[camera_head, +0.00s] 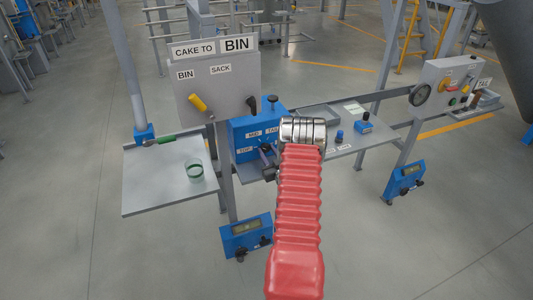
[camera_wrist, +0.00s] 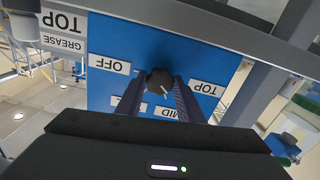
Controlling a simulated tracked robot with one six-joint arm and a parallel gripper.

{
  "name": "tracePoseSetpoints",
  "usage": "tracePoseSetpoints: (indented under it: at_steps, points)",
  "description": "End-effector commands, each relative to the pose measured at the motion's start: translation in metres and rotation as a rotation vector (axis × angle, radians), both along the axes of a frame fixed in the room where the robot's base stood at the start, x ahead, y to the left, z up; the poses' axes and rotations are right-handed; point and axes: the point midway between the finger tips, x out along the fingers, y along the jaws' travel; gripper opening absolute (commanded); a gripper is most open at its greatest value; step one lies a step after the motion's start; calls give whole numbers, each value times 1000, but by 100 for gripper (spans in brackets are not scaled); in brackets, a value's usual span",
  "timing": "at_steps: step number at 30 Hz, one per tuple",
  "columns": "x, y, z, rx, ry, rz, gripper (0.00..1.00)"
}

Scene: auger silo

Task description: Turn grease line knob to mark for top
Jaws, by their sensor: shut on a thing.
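The blue grease line panel (camera_head: 243,135) stands in the middle of the camera_head view, with labels TOP, MID and one that looks like TAIL. In the wrist view the panel (camera_wrist: 110,45) shows upside down: OFF is left of the knob, TOP right, MID below, and another label is partly hidden. The dark knob (camera_wrist: 158,76) sits between the fingers of my gripper (camera_wrist: 162,88), which is shut on it. A short white line on the knob seems to point down and slightly right, roughly toward MID; its exact aim is hard to tell. In camera_head my gripper (camera_head: 267,160) is at the panel, knob hidden.
A tray table (camera_head: 150,190) holds a green cup (camera_head: 194,171). A shelf (camera_head: 345,135) with small blue parts is right. A TOP GREASE sign (camera_wrist: 62,32) is beside the panel.

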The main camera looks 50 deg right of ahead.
Motion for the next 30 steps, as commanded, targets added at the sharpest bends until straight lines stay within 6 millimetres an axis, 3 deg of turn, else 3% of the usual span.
tracePoseSetpoints:
  at_steps: [18, 30]
  points:
    - [3, 5, -3, -463, 282, 13, 11]
    - [3, 5, -3, -585, 353, 14, 11]
